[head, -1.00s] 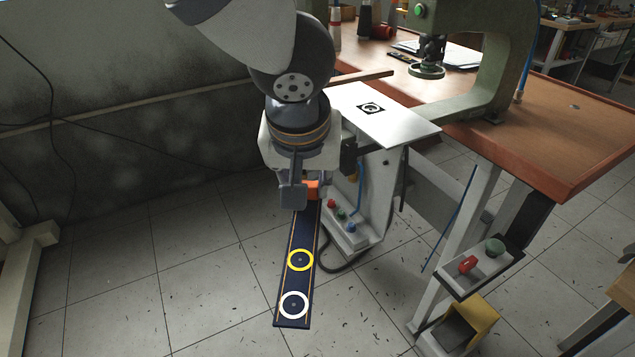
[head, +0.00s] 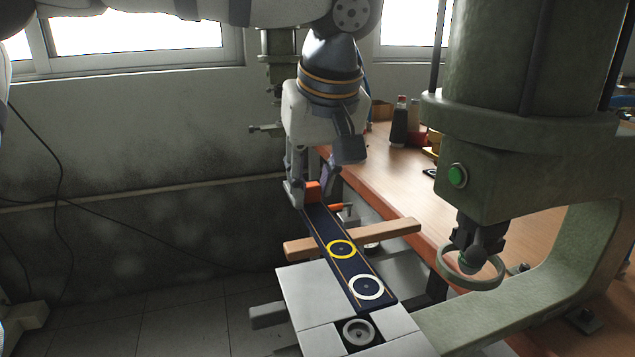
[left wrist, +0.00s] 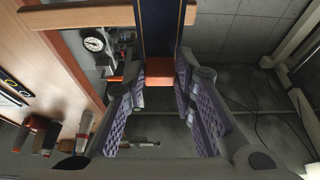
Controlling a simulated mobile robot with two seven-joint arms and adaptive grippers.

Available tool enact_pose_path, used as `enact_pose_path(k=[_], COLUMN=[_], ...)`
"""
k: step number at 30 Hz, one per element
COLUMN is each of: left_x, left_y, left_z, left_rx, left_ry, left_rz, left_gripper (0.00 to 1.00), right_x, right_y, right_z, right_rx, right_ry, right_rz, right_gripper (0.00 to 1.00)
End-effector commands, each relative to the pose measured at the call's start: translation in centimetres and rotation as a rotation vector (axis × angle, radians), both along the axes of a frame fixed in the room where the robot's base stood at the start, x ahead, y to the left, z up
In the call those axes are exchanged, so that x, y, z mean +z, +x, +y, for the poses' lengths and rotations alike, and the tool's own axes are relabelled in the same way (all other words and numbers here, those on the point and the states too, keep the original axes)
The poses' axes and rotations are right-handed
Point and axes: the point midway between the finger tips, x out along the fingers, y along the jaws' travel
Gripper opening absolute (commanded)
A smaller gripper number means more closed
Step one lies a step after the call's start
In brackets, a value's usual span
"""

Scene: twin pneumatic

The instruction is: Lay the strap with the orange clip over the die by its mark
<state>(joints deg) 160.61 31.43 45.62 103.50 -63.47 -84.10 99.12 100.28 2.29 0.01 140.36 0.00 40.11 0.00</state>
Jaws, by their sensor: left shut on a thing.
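The strap (head: 352,265) is a long dark blue band with thin yellow edge lines, a yellow ring and a white ring. Its orange clip (head: 313,191) is at the end away from the die. My left gripper (head: 316,184) is shut on the clip, which also sits between its fingers in the left wrist view (left wrist: 160,69). The strap slopes across the wooden bar, white-ring end just behind the die (head: 359,332), a round metal piece in a dark square recess. I cannot tell whether the strap touches bar or plate. My right gripper is not in view.
The wooden bar (head: 300,247) crosses behind the pale plate (head: 305,290) around the die. A green press (head: 545,130) with a ring-shaped guard (head: 470,268) stands close on the right. The wooden bench (head: 400,180) holds bottles farther back.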

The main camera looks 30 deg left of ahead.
Motion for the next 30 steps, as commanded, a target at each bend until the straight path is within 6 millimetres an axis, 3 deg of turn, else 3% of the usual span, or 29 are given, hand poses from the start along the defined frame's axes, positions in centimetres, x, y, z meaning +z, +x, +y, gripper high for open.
enact_pose_path(k=[9, 21, 30], left_x=[0.2, -3.7, -4.3], left_y=[0.0, 0.0, 0.0], left_z=[0.0, 0.0, 0.0], left_rx=[0.001, -0.001, -0.001], left_ry=[0.007, 0.006, 0.003], left_rz=[-0.004, -0.001, -0.002], left_gripper=[0.00, 0.00, 0.00], right_x=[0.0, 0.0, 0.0], right_y=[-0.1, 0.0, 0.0], right_z=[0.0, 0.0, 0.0], right_rx=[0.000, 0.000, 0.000], right_ry=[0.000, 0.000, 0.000], right_rz=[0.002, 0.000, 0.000], right_gripper=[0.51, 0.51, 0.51])
